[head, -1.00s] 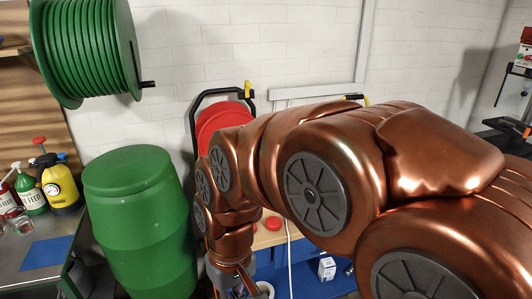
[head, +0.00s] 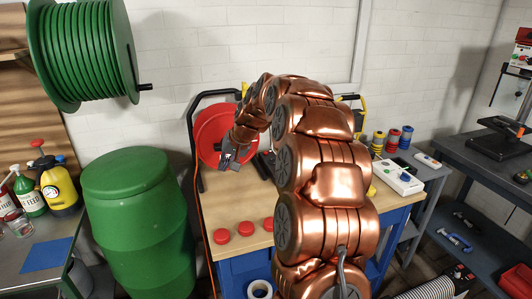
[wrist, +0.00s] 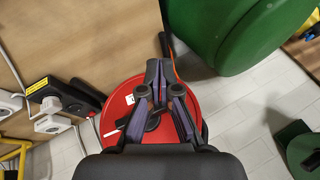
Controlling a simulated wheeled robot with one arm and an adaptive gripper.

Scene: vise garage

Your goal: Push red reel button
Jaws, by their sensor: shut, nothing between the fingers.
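A large red reel (head: 208,138) in a black frame stands against the wall behind the wooden workbench. In the wrist view its red disc (wrist: 115,108) lies behind my fingers, with a small white label on it. My gripper (head: 229,161) is in front of the reel's right part in the head view; it is shut and empty. In the wrist view my gripper (wrist: 157,98) overlaps the disc, and I cannot tell whether it touches it. No separate button on the reel can be made out; the fingers hide part of the disc.
Several red round pieces, one a red knob (head: 221,236), sit along the workbench (head: 235,200). A green barrel (head: 140,215) stands left of the bench. A green hose reel (head: 85,50) hangs above. A white box (head: 398,177) lies on the bench's right.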

